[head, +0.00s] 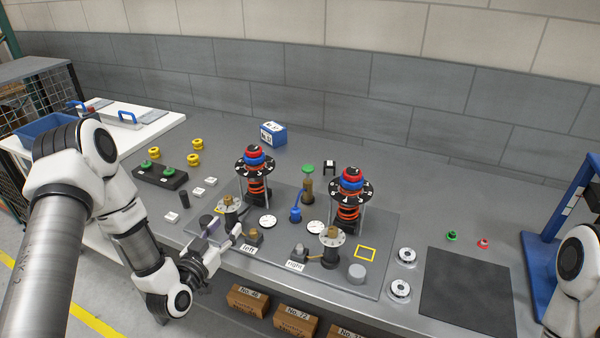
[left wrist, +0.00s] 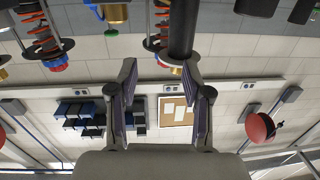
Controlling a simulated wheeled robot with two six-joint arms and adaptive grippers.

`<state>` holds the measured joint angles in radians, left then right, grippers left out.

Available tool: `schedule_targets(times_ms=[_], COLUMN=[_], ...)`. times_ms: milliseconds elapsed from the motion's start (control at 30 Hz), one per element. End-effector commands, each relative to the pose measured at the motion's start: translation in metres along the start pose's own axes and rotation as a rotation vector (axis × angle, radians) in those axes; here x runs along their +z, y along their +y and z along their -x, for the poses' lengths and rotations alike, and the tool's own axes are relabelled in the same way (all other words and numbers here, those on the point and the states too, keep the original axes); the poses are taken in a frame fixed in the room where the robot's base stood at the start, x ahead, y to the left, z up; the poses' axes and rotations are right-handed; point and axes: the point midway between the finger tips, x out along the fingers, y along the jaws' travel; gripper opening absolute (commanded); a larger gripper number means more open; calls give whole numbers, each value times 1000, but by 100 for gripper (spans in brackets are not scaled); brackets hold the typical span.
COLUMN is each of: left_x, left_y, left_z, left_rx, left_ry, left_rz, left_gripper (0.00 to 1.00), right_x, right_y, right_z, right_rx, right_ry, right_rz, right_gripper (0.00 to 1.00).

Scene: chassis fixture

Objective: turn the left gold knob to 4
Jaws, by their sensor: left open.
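The left gold knob (head: 229,201) stands upright over a pale round dial, behind the "left" label (head: 249,250); its dial numbers are too small to read. My left gripper (head: 223,231) is open and empty just in front of that knob, with its fingers apart and not around it. In the left wrist view, which looks upside down, the open fingers (left wrist: 159,70) show with a dark cylinder (left wrist: 181,30) near the right fingertip. My right gripper is out of view.
A second gold knob (head: 332,233) stands on a dial at the right. Two coil towers with numbered discs, the left (head: 254,170) and the right (head: 351,190), rise behind the knobs. The dark mat (head: 466,290) is bare.

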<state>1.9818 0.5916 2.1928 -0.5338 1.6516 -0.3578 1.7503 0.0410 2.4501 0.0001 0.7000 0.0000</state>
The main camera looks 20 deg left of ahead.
Motion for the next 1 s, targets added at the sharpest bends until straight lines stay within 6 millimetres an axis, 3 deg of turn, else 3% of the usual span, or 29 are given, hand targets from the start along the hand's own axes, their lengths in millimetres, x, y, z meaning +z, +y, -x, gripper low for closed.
schedule_targets(times_ms=[33, 167, 600, 900, 1000], left_x=[-16, -32, -33, -31, -31], left_y=[-13, -23, -25, -26, -26], left_z=[0, -3, -73, -79, -79], left_rx=[-31, -55, -51, -53, -53], left_ry=[18, 42, 39, 38, 37], left_rz=[14, 25, 23, 26, 26], left_gripper=[49, 49, 49, 49, 14], right_x=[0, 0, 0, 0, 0], right_y=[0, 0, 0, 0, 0], right_z=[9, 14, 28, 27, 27], right_rx=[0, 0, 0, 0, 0], right_ry=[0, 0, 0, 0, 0], right_rz=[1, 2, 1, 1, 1], right_gripper=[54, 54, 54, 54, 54])
